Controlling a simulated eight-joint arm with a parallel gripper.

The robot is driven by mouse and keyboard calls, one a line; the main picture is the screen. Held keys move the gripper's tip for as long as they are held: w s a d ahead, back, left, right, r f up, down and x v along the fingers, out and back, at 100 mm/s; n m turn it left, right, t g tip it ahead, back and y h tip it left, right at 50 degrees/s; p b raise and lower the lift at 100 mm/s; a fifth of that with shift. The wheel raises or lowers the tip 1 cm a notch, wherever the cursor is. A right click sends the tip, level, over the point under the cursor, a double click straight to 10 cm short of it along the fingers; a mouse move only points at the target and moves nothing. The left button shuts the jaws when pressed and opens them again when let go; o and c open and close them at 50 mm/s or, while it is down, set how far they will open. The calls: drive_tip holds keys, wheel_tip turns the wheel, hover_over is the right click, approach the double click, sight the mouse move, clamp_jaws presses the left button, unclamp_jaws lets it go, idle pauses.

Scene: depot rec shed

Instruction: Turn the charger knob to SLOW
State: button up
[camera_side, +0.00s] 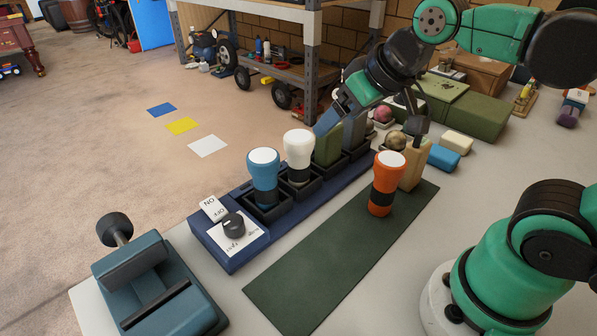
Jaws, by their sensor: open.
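The charger (222,256) is a long dark-blue base on the table with a row of black-rimmed slots. At its near end is a black knob (233,225) on a white plate with small lettering that I cannot read clearly; I cannot tell which mark it points to. A white ON/OFF piece (213,208) sits just behind the knob. My gripper (378,116) is open above the charger's far end, well away from the knob. Its fingertips are partly lost among the things there, and I cannot tell whether they touch any.
A blue lamp (263,176) and a white lamp (299,153) stand in charger slots, with a green block (328,146) beyond. An orange lamp (384,185) stands on the dark-green mat (318,268). A blue vise (150,285) is at front left. The mat's near part is clear.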

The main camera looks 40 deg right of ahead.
drive_tip(key=w+a+r+m+g+y, duration=0.1)
drive_tip(key=w+a+r+g, duration=0.1)
drive_tip(key=w+a+g, duration=0.45)
hover_over(232, 219)
wheel_tip(232, 219, down, 2)
drive_tip(key=shift+m+g+h, duration=0.25)
drive_tip(key=shift+m+h, duration=0.05)
drive_tip(key=shift+m, duration=0.1)
wheel_tip(232, 219, down, 8)
drive_tip(key=shift+d+f, duration=0.1)
drive_tip(key=shift+f, duration=3.1)
clamp_jaws()
